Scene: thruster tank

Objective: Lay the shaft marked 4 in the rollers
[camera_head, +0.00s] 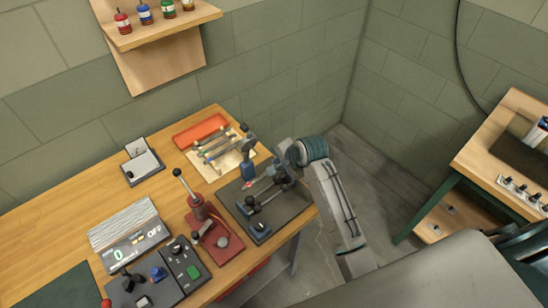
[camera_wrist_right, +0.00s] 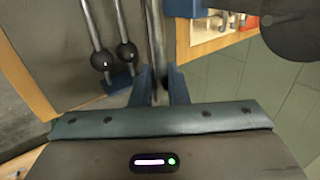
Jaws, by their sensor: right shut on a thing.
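My right gripper (camera_wrist_right: 161,84) is shut on a bare metal shaft (camera_wrist_right: 154,38), which runs away between the two blue fingers in the right wrist view. No number shows on it, so I cannot tell whether it is the shaft marked 4. In the head view my right gripper (camera_head: 282,178) is over the dark fixture plate (camera_head: 236,206) at the table's right end. The gripper hides part of the fixture, and I cannot tell whether the shaft touches the rollers. Two rods with black ball ends (camera_wrist_right: 126,52) stand beside the shaft. My left gripper is not in view.
Several tools or shafts lie on a pale mat (camera_head: 245,169) behind the fixture, near an orange tray (camera_head: 200,131). A red lever press (camera_head: 205,213) stands left of the plate. A display box (camera_head: 127,240) and control boxes (camera_head: 186,262) are farther left. A blue post (camera_head: 248,173) rises behind the plate.

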